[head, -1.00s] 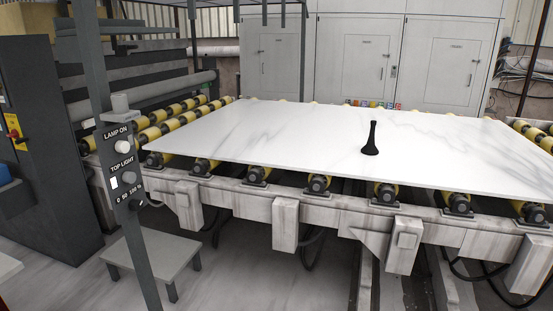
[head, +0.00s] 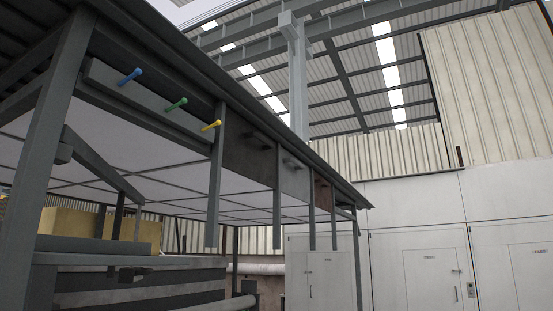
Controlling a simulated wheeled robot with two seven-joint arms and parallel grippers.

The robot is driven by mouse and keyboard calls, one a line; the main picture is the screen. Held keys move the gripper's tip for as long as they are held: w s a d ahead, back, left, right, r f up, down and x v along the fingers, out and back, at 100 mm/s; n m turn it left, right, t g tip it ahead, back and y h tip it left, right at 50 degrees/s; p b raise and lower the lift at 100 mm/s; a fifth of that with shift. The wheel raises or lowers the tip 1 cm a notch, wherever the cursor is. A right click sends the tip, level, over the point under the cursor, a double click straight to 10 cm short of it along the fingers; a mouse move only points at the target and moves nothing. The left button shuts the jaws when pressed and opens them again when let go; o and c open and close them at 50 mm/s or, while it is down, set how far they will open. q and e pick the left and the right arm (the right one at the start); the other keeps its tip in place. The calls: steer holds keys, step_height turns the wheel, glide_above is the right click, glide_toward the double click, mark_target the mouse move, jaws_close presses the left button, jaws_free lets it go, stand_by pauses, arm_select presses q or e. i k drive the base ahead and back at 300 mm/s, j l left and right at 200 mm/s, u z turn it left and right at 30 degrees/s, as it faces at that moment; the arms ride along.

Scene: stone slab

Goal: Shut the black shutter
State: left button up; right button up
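A row of panels hangs under the roof edge of a dark metal frame. The nearest is a dark, nearly black panel (head: 248,155) with a short handle (head: 258,138) near its top; it looks like the black shutter, but I cannot tell for certain. Beyond it are a light grey panel (head: 295,180) and a reddish-brown panel (head: 322,194). Narrow grey bars hang down between the panels. I cannot tell from this angle how far the dark panel is open. Neither of my grippers is in view.
Blue (head: 129,77), green (head: 176,104) and yellow (head: 211,126) pegs stick out from a grey beam left of the panels. A dark post (head: 47,145) stands at the left. White cabinets (head: 420,260) line the back right. Open air lies right of the frame.

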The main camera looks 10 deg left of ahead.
mark_target(248, 153)
steer(key=i+j+z, duration=0.1)
steer(key=i+z, duration=0.35)
steer(key=i, duration=0.65)
